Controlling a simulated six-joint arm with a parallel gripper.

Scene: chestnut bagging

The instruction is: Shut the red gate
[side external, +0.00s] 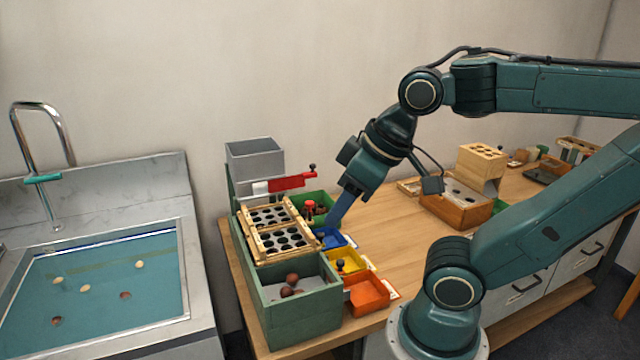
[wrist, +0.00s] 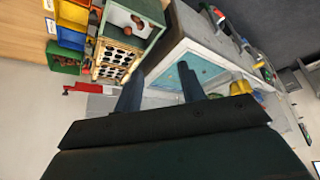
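The red gate (side external: 290,183) is a flat red bar with a small black knob at its right end. It juts out to the right below the grey hopper (side external: 254,160) at the back of the green sorting stand (side external: 300,314). In the wrist view the red gate (wrist: 86,88) shows left of my fingers. My gripper (side external: 336,218) points down over the small bins, to the right of and nearer than the gate, apart from it. In the wrist view my gripper (wrist: 158,86) has its two fingers spread with nothing between them. How far the gate covers the hopper outlet is unclear.
Wooden hole trays (side external: 275,232) and a lower box with chestnuts (side external: 291,286) fill the stand. Green, blue (side external: 328,238), yellow (side external: 346,262) and orange bins (side external: 367,294) line its right side. A sink (side external: 110,282) is at left. Bare tabletop (side external: 400,232) lies right of the bins.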

